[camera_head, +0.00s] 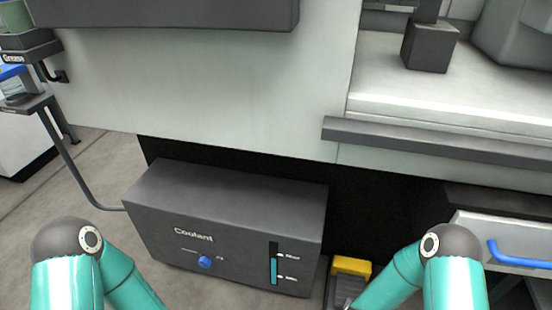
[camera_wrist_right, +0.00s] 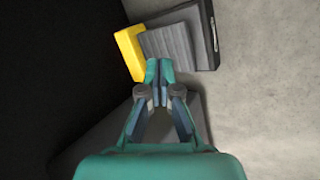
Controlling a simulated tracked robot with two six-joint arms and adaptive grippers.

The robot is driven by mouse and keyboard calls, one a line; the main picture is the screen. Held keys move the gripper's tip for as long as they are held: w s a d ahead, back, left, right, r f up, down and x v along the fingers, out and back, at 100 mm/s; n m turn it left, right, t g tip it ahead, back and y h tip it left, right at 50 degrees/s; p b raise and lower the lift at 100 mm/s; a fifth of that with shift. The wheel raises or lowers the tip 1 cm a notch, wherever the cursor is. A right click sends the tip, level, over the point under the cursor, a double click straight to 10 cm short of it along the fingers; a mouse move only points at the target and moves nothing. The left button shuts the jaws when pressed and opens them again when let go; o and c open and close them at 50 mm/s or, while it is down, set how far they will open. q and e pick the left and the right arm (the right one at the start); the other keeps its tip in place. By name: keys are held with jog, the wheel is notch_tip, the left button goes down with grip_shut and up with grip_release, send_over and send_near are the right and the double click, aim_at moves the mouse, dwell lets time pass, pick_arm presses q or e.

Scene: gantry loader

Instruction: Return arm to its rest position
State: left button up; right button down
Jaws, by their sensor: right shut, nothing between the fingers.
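My right arm (camera_head: 400,275) shows teal at the lower right in the head view, its forearm slanting down and left. My right gripper (camera_wrist_right: 160,70) is shut and empty in the right wrist view. Its fingertips point towards a grey ribbed pedal (camera_wrist_right: 168,45) with a yellow edge piece (camera_wrist_right: 130,52) on the floor. I cannot tell how far apart they are. My left arm (camera_head: 120,278) is at the lower left in the head view; its gripper is out of the picture below.
A dark coolant box (camera_head: 230,215) with a blue knob (camera_head: 204,262) stands between my arms. A drawer with a blue handle (camera_head: 515,258) is close to the right arm. A machine ledge (camera_head: 440,142) juts out above. Bare floor (camera_wrist_right: 270,90) lies right of the pedal.

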jog(key=s+a+r+m+g+y, duration=0.3)
jog(key=s+a+m+g+y, duration=0.35)
jog(key=s+a+m, duration=0.85)
notch_tip(320, 180, up, 34)
jog(key=s+d+n+t+y+p, duration=0.1)
jog(key=y+p, duration=0.1)
jog(key=p, duration=3.2)
jog(key=shift+n, duration=0.3)
jog(key=shift+s+f+t, duration=0.1)
jog(key=shift+t, duration=0.15)
jog(key=shift+d, duration=0.15)
